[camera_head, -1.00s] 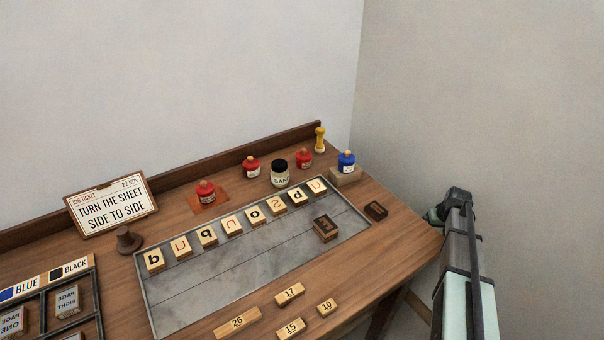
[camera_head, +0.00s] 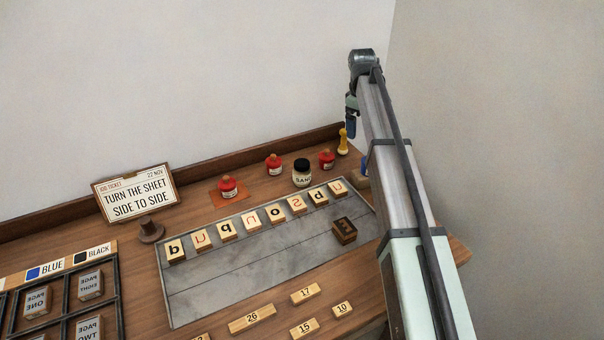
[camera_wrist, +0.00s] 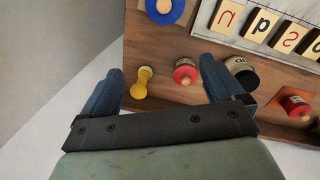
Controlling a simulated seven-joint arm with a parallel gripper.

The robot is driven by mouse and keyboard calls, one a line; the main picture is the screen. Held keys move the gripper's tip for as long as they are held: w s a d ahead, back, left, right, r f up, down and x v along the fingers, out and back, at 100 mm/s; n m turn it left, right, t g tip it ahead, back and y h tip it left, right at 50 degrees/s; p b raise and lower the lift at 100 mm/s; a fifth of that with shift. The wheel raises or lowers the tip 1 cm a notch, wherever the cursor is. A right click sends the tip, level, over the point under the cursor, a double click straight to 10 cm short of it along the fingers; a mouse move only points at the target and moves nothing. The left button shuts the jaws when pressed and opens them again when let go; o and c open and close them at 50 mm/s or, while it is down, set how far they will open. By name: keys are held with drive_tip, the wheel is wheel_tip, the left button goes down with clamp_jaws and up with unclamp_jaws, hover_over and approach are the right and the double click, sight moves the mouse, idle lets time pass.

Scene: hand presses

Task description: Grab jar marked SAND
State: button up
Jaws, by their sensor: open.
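The jar marked SAND (camera_head: 302,177) is pale with a black lid and stands upright near the back of the bench. In the wrist view the jar (camera_wrist: 242,70) is just beyond the right finger, which seems to cover part of it. My gripper (camera_head: 350,122) is raised above the back right of the bench, to the right of the jar. In the wrist view its two blue fingers (camera_wrist: 158,82) are spread apart and hold nothing. A yellow-handled stamp and a red pot show between and beyond them.
Red pots (camera_head: 327,160) (camera_head: 273,164) flank the jar, with another red pot (camera_head: 228,187) farther left. A yellow stamp (camera_head: 343,142) stands at the right. A blue pot (camera_wrist: 166,8) is mostly behind my arm in the head view. Letter blocks (camera_head: 276,213) line the slab in front.

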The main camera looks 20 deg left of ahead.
sight(302, 162)
drive_tip(key=s+a, duration=0.3)
drive_tip(key=a, duration=0.2)
drive_tip(key=s+a+f+n, duration=0.1)
drive_tip(key=s+a, duration=0.2)
drive_tip(key=a, duration=0.2)
drive_tip(key=s+a+f+n, duration=0.1)
drive_tip(key=s+a, duration=0.2)
drive_tip(key=a, duration=0.3)
drive_tip(key=shift+s+f+g+y, duration=0.2)
drive_tip(key=shift+s+g+y, duration=0.05)
drive_tip(key=shift+g+y, duration=0.15)
wheel_tip(302, 162, down, 8)
drive_tip(key=shift+r, duration=0.15)
drive_tip(key=shift+s+f, duration=0.2)
drive_tip(key=shift+f, duration=2.4)
drive_tip(key=shift+c, duration=0.4)
drive_tip(key=c, duration=1.2)
